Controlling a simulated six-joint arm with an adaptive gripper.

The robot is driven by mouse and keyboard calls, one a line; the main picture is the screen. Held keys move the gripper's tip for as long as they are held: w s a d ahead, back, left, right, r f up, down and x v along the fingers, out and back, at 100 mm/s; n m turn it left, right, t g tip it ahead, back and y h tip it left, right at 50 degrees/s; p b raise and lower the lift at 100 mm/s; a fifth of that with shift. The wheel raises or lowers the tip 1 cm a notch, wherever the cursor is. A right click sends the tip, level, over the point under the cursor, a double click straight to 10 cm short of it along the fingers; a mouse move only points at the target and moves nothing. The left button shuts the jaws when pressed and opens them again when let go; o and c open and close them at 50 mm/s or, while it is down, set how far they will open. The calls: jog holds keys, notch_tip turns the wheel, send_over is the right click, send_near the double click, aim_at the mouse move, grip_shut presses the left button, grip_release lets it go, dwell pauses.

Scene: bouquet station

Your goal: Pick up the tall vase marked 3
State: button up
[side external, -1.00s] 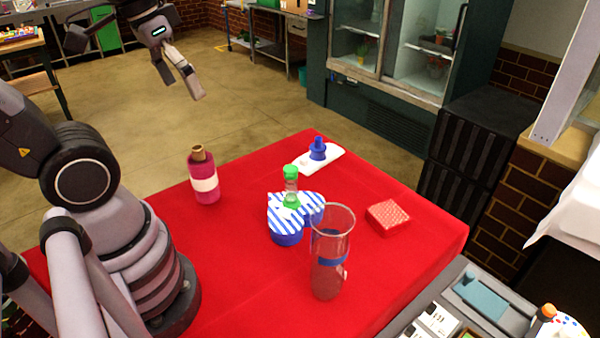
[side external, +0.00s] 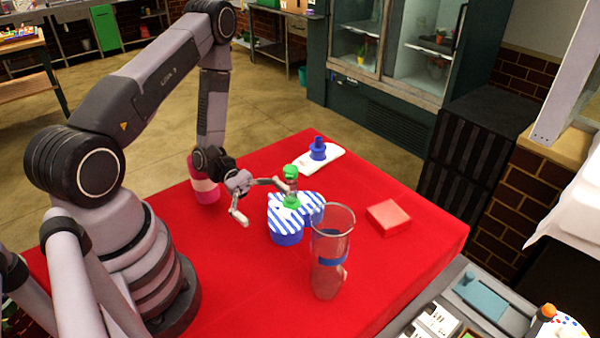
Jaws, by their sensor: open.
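A tall clear glass vase (side external: 328,275) with a blue band stands upright at the front of the red table; I cannot read a 3 on it. My gripper (side external: 264,204) is open and empty, low over the table, left of and behind the vase and apart from it. Its fingers point right. One fingertip shows at the small green-capped bottle (side external: 291,172); I cannot tell if they touch. The other finger shows over the cloth, left of a blue-and-white striped box (side external: 287,238).
The bottle stands on the striped box, just behind the vase. A pink bottle (side external: 206,192) stands behind my wrist, partly hidden. A red box (side external: 388,217) lies right of the vase. A blue item (side external: 318,150) sits on a white tray (side external: 332,158). The front left cloth is clear.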

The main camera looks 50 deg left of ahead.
notch_tip(320, 180, down, 3)
jog(key=n+t, duration=0.3)
send_near(329, 249)
notch_tip(329, 249, down, 4)
jog(key=w+d, duration=0.3)
jog(key=shift+w+x, duration=0.2)
jog(key=shift+x, duration=1.05)
jog(key=shift+w+x, duration=0.2)
jog(key=shift+x, duration=1)
jog(key=shift+a+f, duration=0.1)
jog(key=shift+f, duration=0.1)
jog(key=shift+c, duration=0.2)
jog(key=c, duration=1.3)
jog(key=shift+r, duration=0.15)
